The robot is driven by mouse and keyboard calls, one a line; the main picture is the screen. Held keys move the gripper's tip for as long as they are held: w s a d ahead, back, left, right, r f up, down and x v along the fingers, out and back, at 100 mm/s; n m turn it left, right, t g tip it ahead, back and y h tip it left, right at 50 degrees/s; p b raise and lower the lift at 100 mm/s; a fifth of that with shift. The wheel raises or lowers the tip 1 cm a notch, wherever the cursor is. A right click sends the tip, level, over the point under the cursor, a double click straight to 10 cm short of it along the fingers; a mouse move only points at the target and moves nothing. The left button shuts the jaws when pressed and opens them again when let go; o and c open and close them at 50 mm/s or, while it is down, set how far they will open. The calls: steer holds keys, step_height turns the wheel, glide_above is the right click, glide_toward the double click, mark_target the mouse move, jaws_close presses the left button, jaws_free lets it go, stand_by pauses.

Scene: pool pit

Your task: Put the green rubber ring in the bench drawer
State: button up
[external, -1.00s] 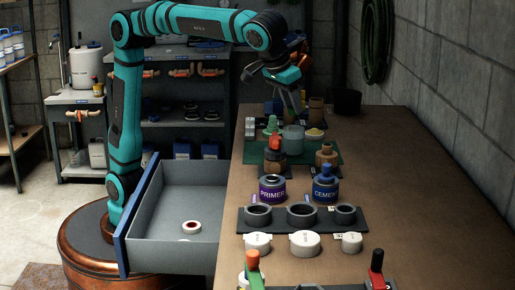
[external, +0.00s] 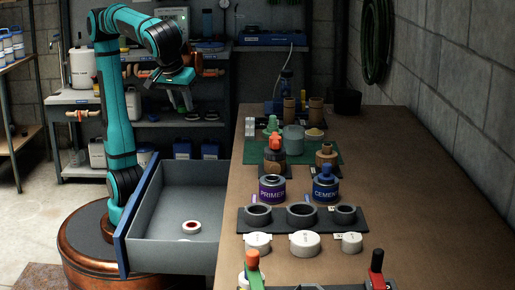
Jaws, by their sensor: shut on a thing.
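The bench drawer (external: 195,172) is pulled open on the left side of the bench, a grey box with a blue front. A white ring-shaped roll with a dark red middle lies on its floor. My gripper (external: 180,108) is raised above and behind the drawer, pointing down, left of the bench. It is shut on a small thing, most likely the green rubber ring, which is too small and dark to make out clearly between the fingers. I see no loose green ring on the bench top.
The bench (external: 400,180) holds a primer can (external: 272,190), a cement can (external: 326,190), dark rings on a black mat, white caps, and a green mat with several items. Shelves stand behind my arm. The air above the drawer is clear.

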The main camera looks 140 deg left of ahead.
mark_target(191, 207)
step_height(191, 207, down, 30)
steer(key=shift+w+f, duration=0.1)
steer(key=shift+w, duration=0.05)
stand_by(0.6)
steer(key=shift+f, duration=0.1)
steer(key=o, duration=0.9)
steer(key=shift+o, duration=0.2)
steer(key=v, duration=1.2)
